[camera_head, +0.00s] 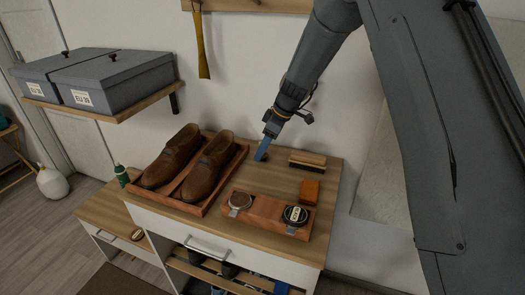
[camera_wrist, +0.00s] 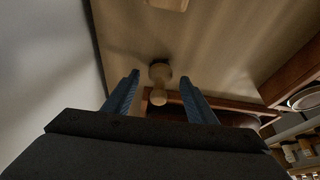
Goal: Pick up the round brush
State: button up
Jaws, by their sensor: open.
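The round brush (camera_wrist: 159,73) is a small pale wooden piece with a round head and a short knobbed handle. In the wrist view it stands on the wooden top between the two blue fingers of my gripper (camera_wrist: 160,79), with a gap on each side. In the head view my gripper (camera_head: 262,152) points down at the cabinet top, behind the tin holder and right of the shoes. The brush is mostly hidden there by the fingers. My gripper is open and holds nothing.
A shoe tray (camera_head: 193,207) with brown shoes (camera_head: 205,165) is left of my gripper. A long brush (camera_head: 308,158) and an orange-brown block (camera_head: 309,191) lie to the right. A wooden holder (camera_head: 268,217) with round tins is in front. The wall is close behind.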

jog(key=shift+a+f, duration=0.15)
jog(key=shift+f, duration=0.5)
jog(key=c, duration=1.2)
jog(key=shift+o, duration=0.2)
jog(key=shift+r, duration=0.1)
notch_tip(320, 180, up, 10)
jog(key=shift+f+b, duration=0.1)
jog(key=shift+b, duration=1.1)
